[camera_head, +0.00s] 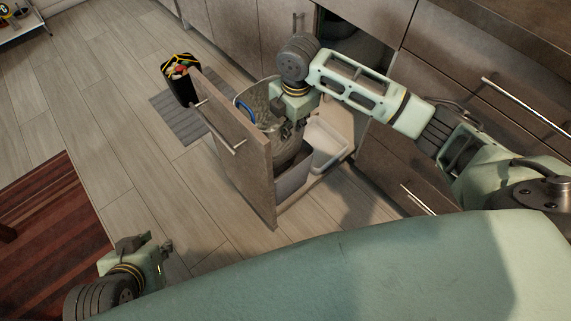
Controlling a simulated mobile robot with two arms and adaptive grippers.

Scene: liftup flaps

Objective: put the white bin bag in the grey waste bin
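A pulled-out drawer with a brown front (240,165) holds the bins. A greyish, wrinkled-looking round shape (259,96) with a blue curved strip on its left side shows at the drawer's far end; I cannot tell whether it is the white bin bag or the grey waste bin's lining. A grey bin wall (292,180) shows at the near end. My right gripper (290,130) points down over the drawer beside the wrinkled shape; its fingers are partly hidden against the dark bin, so its grip is unclear. My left gripper (150,243) is empty, fingers apart, low at the left.
A black bin (180,84) with colourful contents stands on a grey mat (182,121) beyond the drawer front. Cabinets line the right. A red striped rug (50,225) lies left; the wooden floor between is clear.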

